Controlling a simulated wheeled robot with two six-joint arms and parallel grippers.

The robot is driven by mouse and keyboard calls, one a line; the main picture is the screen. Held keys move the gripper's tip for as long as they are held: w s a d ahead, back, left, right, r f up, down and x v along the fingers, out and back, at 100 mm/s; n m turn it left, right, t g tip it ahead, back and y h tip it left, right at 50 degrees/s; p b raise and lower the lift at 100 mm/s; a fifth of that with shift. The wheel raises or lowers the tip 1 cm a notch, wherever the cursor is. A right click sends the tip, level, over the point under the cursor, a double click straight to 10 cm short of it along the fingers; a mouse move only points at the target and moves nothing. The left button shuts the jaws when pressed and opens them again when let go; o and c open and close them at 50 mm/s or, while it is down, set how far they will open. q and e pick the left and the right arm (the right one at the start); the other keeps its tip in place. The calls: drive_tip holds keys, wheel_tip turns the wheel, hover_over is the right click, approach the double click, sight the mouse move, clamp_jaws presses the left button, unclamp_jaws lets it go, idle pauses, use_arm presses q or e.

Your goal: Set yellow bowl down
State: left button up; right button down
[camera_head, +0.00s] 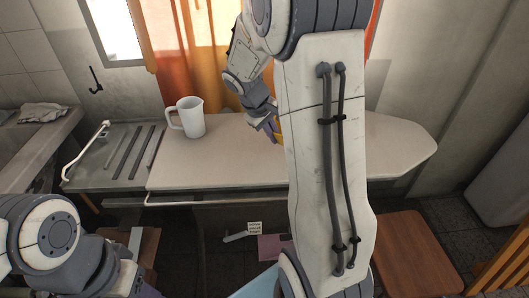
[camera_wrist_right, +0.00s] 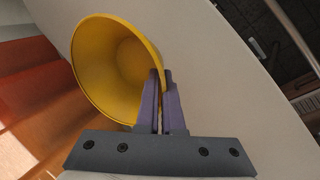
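The yellow bowl (camera_wrist_right: 112,62) shows in the right wrist view with its open side towards the camera. My right gripper (camera_wrist_right: 162,80) has its purple fingers shut on the bowl's rim. In the head view, the right gripper (camera_head: 268,127) is over the white ironing board (camera_head: 215,172), and only a thin yellow edge of the bowl (camera_head: 279,127) shows beside my right arm. The arm hides the rest. I cannot tell whether the bowl touches the board. Only a purple bit of my left gripper (camera_head: 149,291) shows at the bottom left edge; its fingers are hidden.
A white pitcher (camera_head: 192,118) stands at the board's left part. A metal rack with dark bars (camera_head: 127,152) lies left of it. The board's right end (camera_head: 403,143) is clear. A brown stool (camera_head: 412,250) stands at the lower right. Orange curtains (camera_head: 165,55) hang behind.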

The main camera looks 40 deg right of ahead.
sight(268, 157)
drive_tip(key=shift+w+a+f, duration=0.4)
drive_tip(key=shift+a+f, duration=0.05)
drive_tip(key=shift+a, duration=0.15)
drive_tip(key=shift+w+a+f, duration=0.35)
drive_tip(key=shift+a+f, duration=0.05)
drive_tip(key=shift+a, duration=0.15)
drive_tip(key=shift+f+b, duration=0.55)
drive_tip(key=shift+f, duration=1.4)
drive_tip(key=shift+f, duration=0.2)
drive_tip(key=c, duration=1.1)
unclamp_jaws()
drive_tip(key=shift+o, duration=0.2)
